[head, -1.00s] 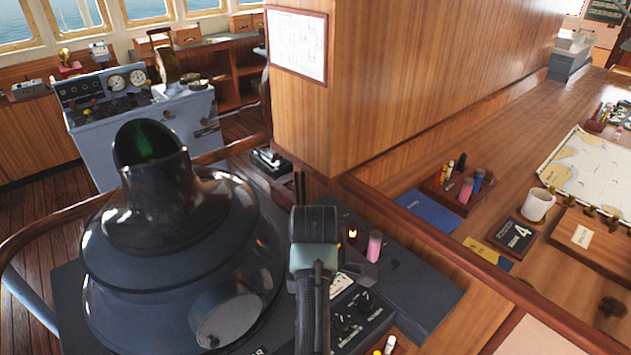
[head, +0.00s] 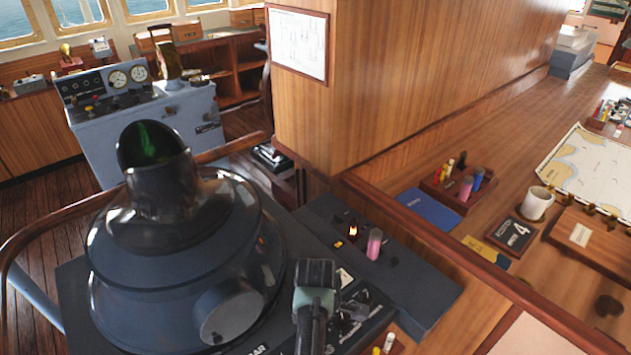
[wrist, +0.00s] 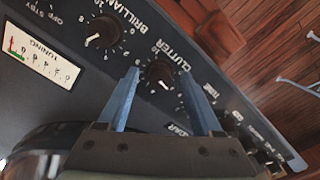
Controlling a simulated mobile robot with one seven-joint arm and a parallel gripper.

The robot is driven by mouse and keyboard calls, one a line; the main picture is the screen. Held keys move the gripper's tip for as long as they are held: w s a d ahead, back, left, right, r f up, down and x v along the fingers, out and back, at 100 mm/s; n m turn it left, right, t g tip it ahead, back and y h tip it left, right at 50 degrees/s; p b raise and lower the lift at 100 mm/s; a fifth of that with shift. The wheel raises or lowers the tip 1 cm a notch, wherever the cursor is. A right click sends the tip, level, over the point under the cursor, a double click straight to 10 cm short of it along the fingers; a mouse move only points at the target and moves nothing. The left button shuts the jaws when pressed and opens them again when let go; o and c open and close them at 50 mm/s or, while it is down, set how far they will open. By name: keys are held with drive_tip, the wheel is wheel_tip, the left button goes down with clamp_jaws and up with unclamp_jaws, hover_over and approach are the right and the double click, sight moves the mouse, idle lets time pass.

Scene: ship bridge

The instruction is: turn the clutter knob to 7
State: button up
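The clutter knob (wrist: 160,74) is a black round knob beside the printed word CLUTTER in the wrist view. A short white pointer line shows on it, but I cannot read its exact scale value. My gripper (wrist: 158,72) is open, with one blue-grey finger on each side of the knob in the picture. I see no clear contact, and the fingers' height above the panel is hard to judge. In the head view my wrist (head: 315,290) is over the knob panel (head: 352,318), partly covering it, and the fingertips are hidden.
The brilliance knob (wrist: 103,30) and tuning meter (wrist: 38,60) are close by; smaller knobs (wrist: 265,153) lie right. The large black radar hood (head: 185,240) stands just left of my wrist. A pink cylinder (head: 374,244) and lit amber lamp (head: 352,231) are behind.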

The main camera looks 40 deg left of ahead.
clamp_jaws()
